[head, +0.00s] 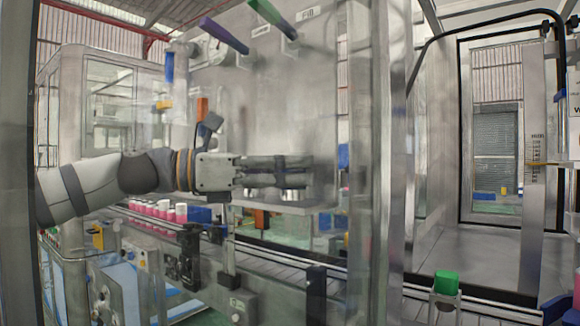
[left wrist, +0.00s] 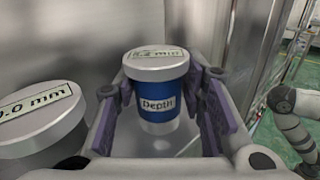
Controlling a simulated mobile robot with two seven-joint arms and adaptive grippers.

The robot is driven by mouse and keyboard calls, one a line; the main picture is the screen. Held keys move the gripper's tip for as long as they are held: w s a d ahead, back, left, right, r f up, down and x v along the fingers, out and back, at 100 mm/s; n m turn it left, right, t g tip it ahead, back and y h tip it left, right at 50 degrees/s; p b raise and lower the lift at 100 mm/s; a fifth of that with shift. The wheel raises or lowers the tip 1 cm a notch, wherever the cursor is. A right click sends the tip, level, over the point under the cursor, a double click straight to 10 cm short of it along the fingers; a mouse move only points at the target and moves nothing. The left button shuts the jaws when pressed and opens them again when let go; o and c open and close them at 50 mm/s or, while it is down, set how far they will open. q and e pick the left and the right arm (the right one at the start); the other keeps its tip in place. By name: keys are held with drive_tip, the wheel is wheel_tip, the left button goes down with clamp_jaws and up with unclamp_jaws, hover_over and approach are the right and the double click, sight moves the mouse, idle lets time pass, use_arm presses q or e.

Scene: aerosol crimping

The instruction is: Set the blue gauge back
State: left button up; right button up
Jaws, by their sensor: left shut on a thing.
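The blue gauge (left wrist: 162,104) is a short blue cylinder with a silver cap and a "Depth" label, upright in the left wrist view. My left gripper (left wrist: 160,122) has its purple-padded fingers on both sides of it and is shut on it. In the head view my left gripper (head: 290,178) reaches in from the left, just above a grey shelf (head: 275,207) on the back panel. It hides most of what stands there. I cannot tell whether the blue gauge touches the shelf. My right gripper is not in view.
A silver gauge marked "0.0 mm" (left wrist: 38,112) stands close to the left finger in the left wrist view. Purple (head: 224,35) and green (head: 272,18) handles stick out above. Pink-and-white cans (head: 160,210) line the conveyor below. A clear-walled post (head: 375,160) stands right of the shelf.

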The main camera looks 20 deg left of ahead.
use_arm(q)
drive_tip(key=shift+f, duration=0.1)
drive_tip(key=o, duration=1.3)
drive_tip(key=shift+f, duration=0.1)
drive_tip(key=shift+o, duration=0.2)
drive_tip(key=shift+a, duration=0.1)
drive_tip(key=v, duration=1.2)
